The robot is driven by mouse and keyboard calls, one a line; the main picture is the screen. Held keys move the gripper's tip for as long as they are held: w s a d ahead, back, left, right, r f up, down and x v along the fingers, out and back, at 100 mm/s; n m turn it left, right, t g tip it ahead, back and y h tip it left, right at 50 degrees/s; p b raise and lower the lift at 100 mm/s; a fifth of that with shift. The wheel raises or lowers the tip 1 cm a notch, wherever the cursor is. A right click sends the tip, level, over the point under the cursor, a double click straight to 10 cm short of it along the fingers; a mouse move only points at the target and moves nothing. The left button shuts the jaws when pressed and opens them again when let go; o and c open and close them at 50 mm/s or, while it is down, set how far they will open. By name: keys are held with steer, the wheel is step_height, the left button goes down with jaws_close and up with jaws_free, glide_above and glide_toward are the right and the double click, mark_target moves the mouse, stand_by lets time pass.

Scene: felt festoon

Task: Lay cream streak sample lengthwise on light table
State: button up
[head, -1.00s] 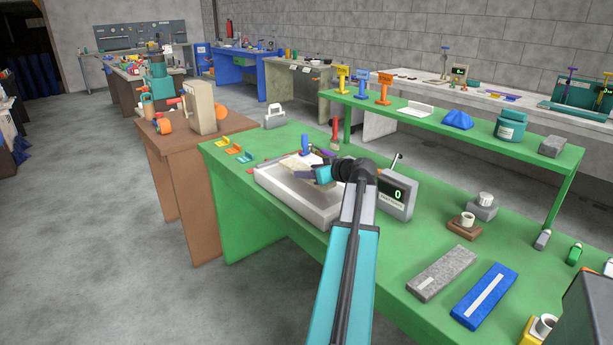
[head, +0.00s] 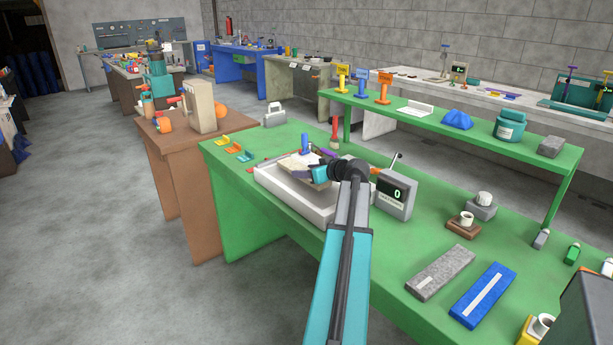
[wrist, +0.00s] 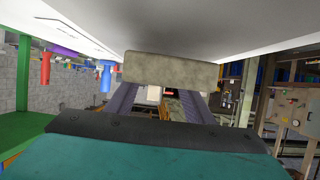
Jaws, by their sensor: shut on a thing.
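The cream sample (head: 313,167) is a pale slab over the white, rimmed light table (head: 298,199) on the green bench. My gripper (head: 318,173) is at its right end. In the wrist view, the fingers of my gripper (wrist: 165,92) are shut on the sample (wrist: 172,70), which shows as a mottled beige block face. A broad white surface (wrist: 220,25) spans the top of that view, close to the sample. I cannot tell whether the sample touches the light table. Any streak on it is too small to tell.
A grey display box (head: 396,195) stands close right of my wrist. A blue upright piece (head: 305,143) and a red one (head: 334,133) stand behind the light table. Grey (head: 440,271) and blue (head: 482,296) slabs lie at the right. Small coloured pieces (head: 235,148) lie at the left.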

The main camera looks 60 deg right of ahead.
steer(key=shift+f, duration=0.9)
steer(key=shift+f, duration=0.15)
steer(key=o, duration=1.1)
steer(key=shift+c, duration=0.2)
steer(key=shift+r, duration=0.25)
steer(key=shift+s+a, duration=0.1)
steer(key=shift+s, duration=0.3)
steer(key=b+v, duration=0.1)
steer(key=v, duration=1)
steer(key=shift+a+r, duration=0.1)
steer(key=shift+r, duration=0.05)
steer(key=shift+r, duration=0.1)
